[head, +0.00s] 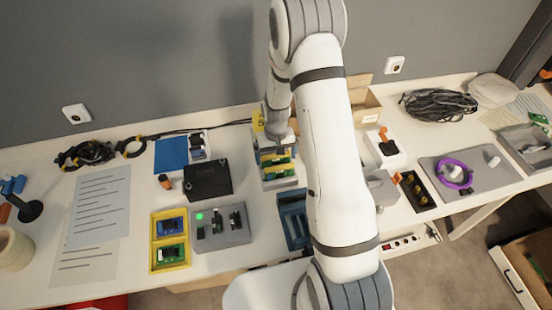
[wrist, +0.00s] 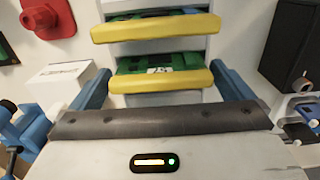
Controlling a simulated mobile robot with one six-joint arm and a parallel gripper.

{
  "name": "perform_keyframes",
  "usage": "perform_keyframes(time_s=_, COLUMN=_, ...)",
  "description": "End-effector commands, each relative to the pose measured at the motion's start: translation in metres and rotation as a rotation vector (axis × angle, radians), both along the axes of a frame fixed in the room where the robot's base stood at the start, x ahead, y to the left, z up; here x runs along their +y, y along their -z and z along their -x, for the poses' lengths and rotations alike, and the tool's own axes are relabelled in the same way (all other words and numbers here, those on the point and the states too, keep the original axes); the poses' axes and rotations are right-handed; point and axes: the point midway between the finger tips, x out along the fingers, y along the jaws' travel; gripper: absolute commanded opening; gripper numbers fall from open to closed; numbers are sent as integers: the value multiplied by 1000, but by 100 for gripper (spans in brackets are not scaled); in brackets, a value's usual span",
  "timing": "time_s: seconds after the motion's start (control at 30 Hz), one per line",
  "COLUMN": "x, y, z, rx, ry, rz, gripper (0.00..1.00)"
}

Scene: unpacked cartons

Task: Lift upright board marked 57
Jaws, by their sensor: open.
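Upright green boards with yellow top edges stand in a pale rack (head: 283,184). In the wrist view, the nearer board (wrist: 165,82) and a farther board (wrist: 155,27) stand one behind the other. A yellow tag (head: 258,121) behind the rack is partly hidden by my arm; a digit like 5 shows, and I cannot read the rest. No 57 is legible on either board. My gripper (head: 277,150) is over the rack, open and empty. Its blue fingers (wrist: 163,88) are at either side of the nearer board; I cannot tell whether they touch it.
A black box (head: 207,181) and a grey fixture with a green light (head: 220,227) are left of the rack. A yellow tray (head: 170,240) holds small boards. A blue bin (head: 293,220) stands close in front of the rack. A cardboard box (head: 365,106) is at the back.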

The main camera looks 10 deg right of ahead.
Motion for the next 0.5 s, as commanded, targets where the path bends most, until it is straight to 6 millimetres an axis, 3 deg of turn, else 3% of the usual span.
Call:
perform_keyframes(time_s=0.13, x=0, y=12, z=0, rx=1, ry=0, rz=0, gripper=100)
perform_keyframes(time_s=0.4, x=1, y=14, z=0, rx=-1, ry=-1, rz=0, gripper=100)
perform_keyframes(time_s=0.5, x=1, y=14, z=0, rx=-1, ry=-1, rz=0, gripper=92)
